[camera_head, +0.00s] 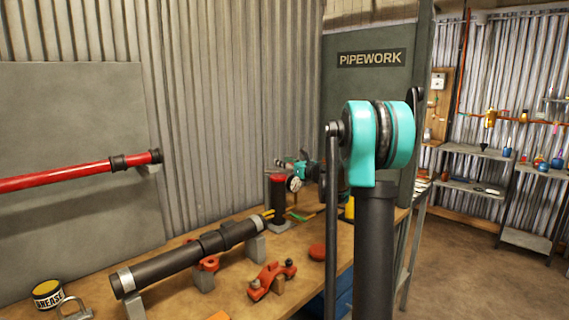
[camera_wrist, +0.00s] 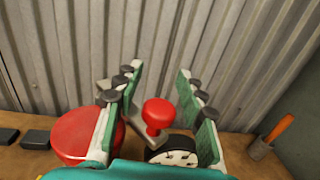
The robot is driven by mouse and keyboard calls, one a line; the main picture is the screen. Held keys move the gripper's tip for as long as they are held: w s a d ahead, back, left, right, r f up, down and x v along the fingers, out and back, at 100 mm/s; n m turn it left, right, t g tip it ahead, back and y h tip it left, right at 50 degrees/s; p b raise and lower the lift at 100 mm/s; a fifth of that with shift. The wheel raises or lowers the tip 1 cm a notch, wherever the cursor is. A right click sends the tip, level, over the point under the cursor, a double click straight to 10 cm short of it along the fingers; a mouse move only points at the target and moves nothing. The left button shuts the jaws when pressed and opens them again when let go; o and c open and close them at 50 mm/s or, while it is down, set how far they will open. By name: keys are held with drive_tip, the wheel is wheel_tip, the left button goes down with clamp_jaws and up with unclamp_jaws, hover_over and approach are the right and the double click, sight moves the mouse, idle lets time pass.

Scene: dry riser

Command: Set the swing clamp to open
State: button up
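In the wrist view a red knob (camera_wrist: 158,112) stands between my fingers, next to a grey bar (camera_wrist: 122,118). This may be the swing clamp's handle; I cannot tell for sure. A red round top (camera_wrist: 80,135) is at the left and a white-faced dial gauge (camera_wrist: 172,157) lies below the knob. In the head view the red-topped black cylinder (camera_head: 277,200) and gauge (camera_head: 294,184) stand near my gripper, which my arm partly hides.
The workbench (camera_head: 225,290) holds a black pipe (camera_head: 175,262) on supports, an orange-red clamp-like part (camera_head: 268,280), a red disc (camera_head: 317,252) and a grease tin (camera_head: 47,293). A corrugated wall (camera_wrist: 225,50) stands close behind. An orange-handled tool (camera_wrist: 277,130) is at right.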

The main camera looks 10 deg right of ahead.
drive_tip(key=shift+s, duration=0.1)
drive_tip(key=v, duration=1.1)
drive_tip(key=shift+s+d, duration=0.25)
drive_tip(key=shift+s, duration=0.1)
drive_tip(key=shift+f, duration=0.1)
